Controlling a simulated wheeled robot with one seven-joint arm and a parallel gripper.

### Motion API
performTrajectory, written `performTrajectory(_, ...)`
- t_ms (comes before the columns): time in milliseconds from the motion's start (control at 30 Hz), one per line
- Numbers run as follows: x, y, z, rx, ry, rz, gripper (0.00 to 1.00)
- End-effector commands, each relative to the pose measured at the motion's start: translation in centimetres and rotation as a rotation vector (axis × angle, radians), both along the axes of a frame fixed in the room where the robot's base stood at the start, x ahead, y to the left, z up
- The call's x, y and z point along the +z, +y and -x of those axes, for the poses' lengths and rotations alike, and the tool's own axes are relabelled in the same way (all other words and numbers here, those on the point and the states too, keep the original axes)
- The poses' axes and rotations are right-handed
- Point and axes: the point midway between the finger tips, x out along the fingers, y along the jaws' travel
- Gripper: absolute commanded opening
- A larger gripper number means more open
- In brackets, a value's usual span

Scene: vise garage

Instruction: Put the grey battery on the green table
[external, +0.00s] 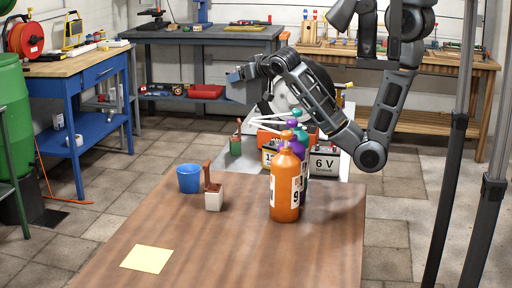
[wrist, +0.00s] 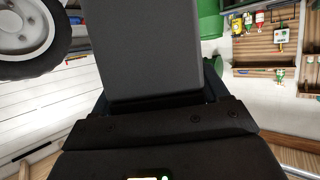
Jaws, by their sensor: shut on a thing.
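My gripper (external: 243,75) is raised at the upper middle of the external view, pointing left, and is shut on a small grey-blue block (external: 233,77). In the wrist view a plain dark grey block (wrist: 150,45) fills the upper middle, in front of the black gripper body. No label shows on it, so I cannot tell for sure that it is the grey battery. A box marked 6 V (external: 323,164) stands behind the brown table. I cannot pick out a clearly green tabletop; a dark grey bench (external: 215,34) stands against the back wall.
A green barrel (external: 14,120) and blue workbench (external: 92,74) stand left.

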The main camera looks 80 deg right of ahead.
Motion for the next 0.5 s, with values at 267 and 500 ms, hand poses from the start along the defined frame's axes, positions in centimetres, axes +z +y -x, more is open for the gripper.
performTrajectory(267, 0.6, 3.9, -0.4, 0.075, -0.010, 0.003, 0.00)
performTrajectory(500, 2.0, 9.5, -1.5, 0.196, -0.011, 0.002, 0.00)
